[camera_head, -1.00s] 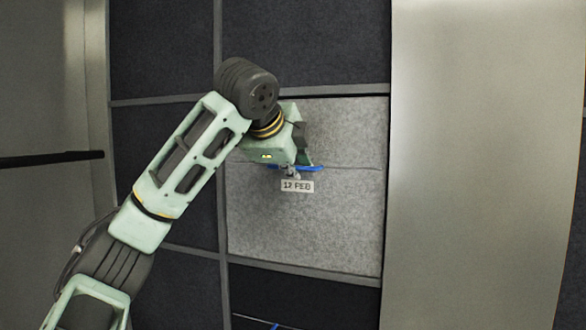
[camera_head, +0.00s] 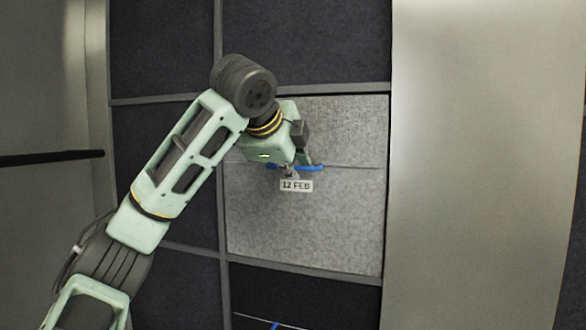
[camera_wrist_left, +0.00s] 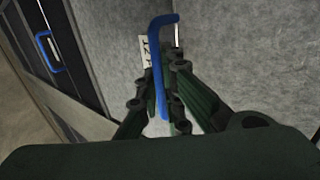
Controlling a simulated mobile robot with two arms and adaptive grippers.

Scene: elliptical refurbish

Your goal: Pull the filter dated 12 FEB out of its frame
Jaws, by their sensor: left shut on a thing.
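The filter dated 12 FEB (camera_head: 310,230) is a light grey felt-like panel in the middle of the head view, set in a grey frame. Its white label (camera_head: 296,186) reads 12 FEB, just below a blue handle (camera_head: 315,168). My left gripper (camera_head: 294,168) is shut on the blue handle and partly covers it. In the left wrist view the handle (camera_wrist_left: 157,65) runs between the fingers (camera_wrist_left: 168,95), with the label beside it, partly hidden. My arm covers the filter's upper left part. I cannot tell how far the filter stands out of its frame. My right gripper is not in view.
Dark filter panels (camera_head: 165,45) surround the light one above, left and below. One below shows a blue handle (camera_head: 274,325). A smooth metal panel (camera_head: 465,160) stands right of the filter. A dark bar (camera_head: 50,158) crosses the left side.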

